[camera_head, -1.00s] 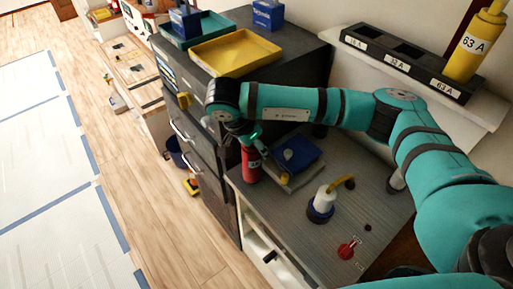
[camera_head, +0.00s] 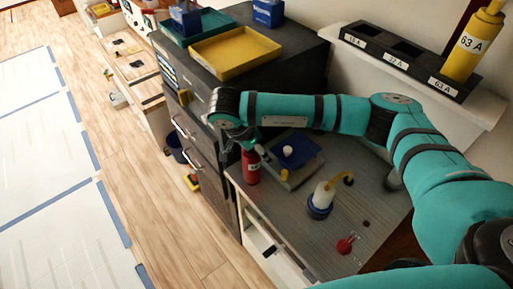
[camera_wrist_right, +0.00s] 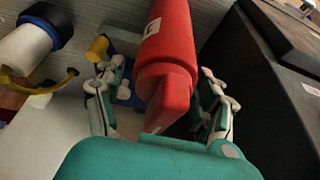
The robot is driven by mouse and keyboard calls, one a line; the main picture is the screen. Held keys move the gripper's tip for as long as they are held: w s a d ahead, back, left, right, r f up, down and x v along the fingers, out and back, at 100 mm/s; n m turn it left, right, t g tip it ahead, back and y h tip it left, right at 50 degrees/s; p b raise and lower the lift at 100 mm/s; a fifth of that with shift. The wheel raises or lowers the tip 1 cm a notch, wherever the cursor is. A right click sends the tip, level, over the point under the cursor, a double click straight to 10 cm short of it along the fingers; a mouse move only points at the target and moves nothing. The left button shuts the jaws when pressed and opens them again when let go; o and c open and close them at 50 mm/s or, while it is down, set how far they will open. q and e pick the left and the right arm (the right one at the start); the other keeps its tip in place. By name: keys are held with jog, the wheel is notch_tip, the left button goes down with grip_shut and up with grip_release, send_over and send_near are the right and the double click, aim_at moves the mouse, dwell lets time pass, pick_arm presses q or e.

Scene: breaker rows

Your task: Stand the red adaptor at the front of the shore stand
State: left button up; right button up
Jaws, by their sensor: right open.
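The red adaptor (camera_head: 251,166), a red cylinder with a pale label, stands on the grey worktop by its left edge. My right gripper (camera_head: 250,145) is at its upper end. In the right wrist view the adaptor (camera_wrist_right: 168,55) lies between the two open fingers of the gripper (camera_wrist_right: 160,88), with no clear grip on it. The shore stand (camera_head: 408,62) appears to be the black rack on the white ledge at upper right, labelled 16 A, 32 A and 63 A. A yellow adaptor (camera_head: 472,48) marked 63 A stands in its 63 A place. My left gripper is out of view.
A blue item (camera_head: 296,152) lies right beside the red adaptor. A white and blue connector (camera_head: 321,200) with a yellow lead and a small red part (camera_head: 347,245) are on the worktop (camera_head: 290,220). A dark cabinet bears a yellow tray (camera_head: 235,53).

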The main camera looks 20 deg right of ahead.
jog(key=shift+a+r, duration=0.1)
jog(key=shift+r, duration=0.15)
jog(key=b+v, duration=0.3)
jog(key=v, duration=0.7)
jog(key=shift+a+r, duration=0.15)
jog(key=shift+r, duration=0.15)
jog(key=shift+s+a+r, duration=0.15)
jog(key=shift+s+r, duration=0.05)
jog(key=shift+r, duration=0.25)
